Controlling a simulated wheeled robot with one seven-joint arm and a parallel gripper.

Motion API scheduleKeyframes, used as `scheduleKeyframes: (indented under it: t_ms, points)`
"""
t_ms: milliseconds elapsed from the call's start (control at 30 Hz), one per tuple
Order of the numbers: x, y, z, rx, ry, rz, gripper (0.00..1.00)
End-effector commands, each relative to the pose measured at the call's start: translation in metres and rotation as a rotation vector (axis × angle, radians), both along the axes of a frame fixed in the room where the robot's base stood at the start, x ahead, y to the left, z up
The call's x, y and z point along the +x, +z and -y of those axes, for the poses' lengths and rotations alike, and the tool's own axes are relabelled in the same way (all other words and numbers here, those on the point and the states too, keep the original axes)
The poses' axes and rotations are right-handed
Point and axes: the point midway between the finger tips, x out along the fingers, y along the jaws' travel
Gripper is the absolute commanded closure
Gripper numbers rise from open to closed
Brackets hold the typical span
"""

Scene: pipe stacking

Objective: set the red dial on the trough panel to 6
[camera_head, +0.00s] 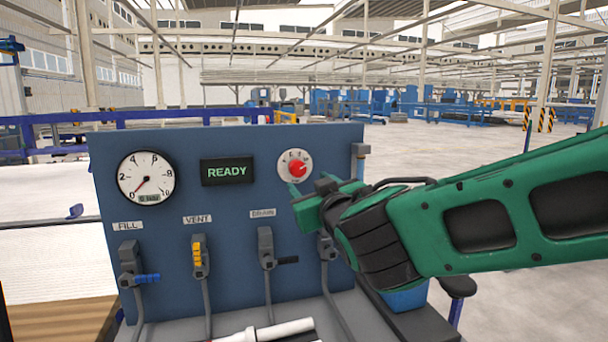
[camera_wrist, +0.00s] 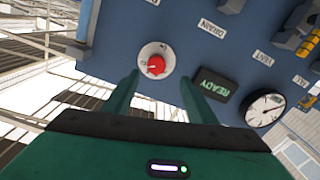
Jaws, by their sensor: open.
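The red dial (camera_head: 298,168) sits on a round white plate at the upper right of the blue panel (camera_head: 225,222). Its scale marks are too small to read surely. In the wrist view the red dial (camera_wrist: 156,65) shows just beyond and between my fingertips. My green gripper (camera_head: 318,190) is in front of the panel, just below and right of the dial in the head view. In the wrist view my gripper (camera_wrist: 160,85) has its two fingers spread, with nothing between them. The fingers appear apart from the dial.
A black READY display (camera_head: 227,171) and a round gauge (camera_head: 146,178) are left of the dial. White pipes (camera_head: 270,330) lie at the panel's foot.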

Motion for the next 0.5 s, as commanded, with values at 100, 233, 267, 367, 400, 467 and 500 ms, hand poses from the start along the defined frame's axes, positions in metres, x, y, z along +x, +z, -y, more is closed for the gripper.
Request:
scheduleKeyframes:
  t_ms: [100,233,267,367,400,467,500]
  points:
    - [0.009,0.001,0.001,0.001,-0.005,0.005,0.48]
    - [0.029,0.001,0.004,0.001,-0.015,0.005,0.48]
    - [0.035,0.000,0.004,-0.001,-0.017,0.005,0.48]
    - [0.053,0.000,0.001,0.001,-0.020,0.003,0.48]
    - [0.060,0.001,0.000,0.000,-0.022,0.005,0.48]
    - [0.070,0.000,-0.003,0.000,-0.021,0.004,0.48]
    - [0.076,0.001,-0.004,0.000,-0.023,0.004,0.48]
